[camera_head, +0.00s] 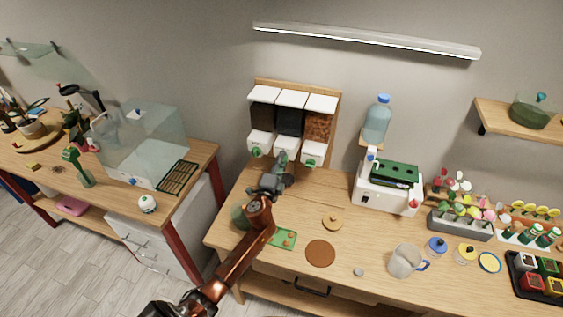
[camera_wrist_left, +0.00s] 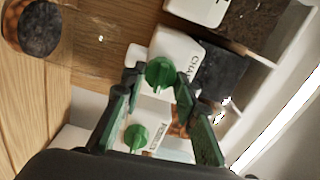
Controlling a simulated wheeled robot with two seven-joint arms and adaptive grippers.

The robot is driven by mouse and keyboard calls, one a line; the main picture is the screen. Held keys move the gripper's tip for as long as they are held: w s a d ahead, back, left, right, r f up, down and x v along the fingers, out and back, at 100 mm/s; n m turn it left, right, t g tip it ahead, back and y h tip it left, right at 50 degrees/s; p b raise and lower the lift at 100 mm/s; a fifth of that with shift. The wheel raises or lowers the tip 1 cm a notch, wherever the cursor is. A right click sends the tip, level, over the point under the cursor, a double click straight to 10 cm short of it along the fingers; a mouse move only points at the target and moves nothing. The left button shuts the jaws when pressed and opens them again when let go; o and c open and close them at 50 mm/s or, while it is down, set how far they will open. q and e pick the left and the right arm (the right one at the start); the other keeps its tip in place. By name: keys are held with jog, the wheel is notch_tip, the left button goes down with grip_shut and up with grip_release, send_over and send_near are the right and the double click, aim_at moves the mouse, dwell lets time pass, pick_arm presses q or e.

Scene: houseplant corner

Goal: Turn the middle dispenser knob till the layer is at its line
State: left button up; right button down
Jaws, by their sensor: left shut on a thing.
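The wall dispenser (camera_head: 291,98) has three bins with white lids: dark brown fill at left, black in the middle, reddish-brown at right. My left gripper (camera_head: 279,165) is at the middle bin's outlet. In the left wrist view its fingers (camera_wrist_left: 158,84) are closed around the green middle knob (camera_wrist_left: 159,73), on a white outlet whose label begins "CHA". The right green knob (camera_head: 310,162) is free and also shows in the wrist view (camera_wrist_left: 136,138). The left knob (camera_head: 256,152) is free. The layer's line cannot be made out. My right gripper is out of view.
A clear vessel with dark contents (camera_wrist_left: 40,28) lies at the wrist view's upper left. A green tray (camera_head: 284,239), a brown disc (camera_head: 320,253) and a glass pitcher (camera_head: 404,261) are on the wooden table. A white machine (camera_head: 376,195) stands right of the dispenser.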

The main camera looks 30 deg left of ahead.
pick_arm(q)
jog(key=shift+m, duration=0.4)
jog(key=o, duration=1.1)
jog(key=v, duration=1.2)
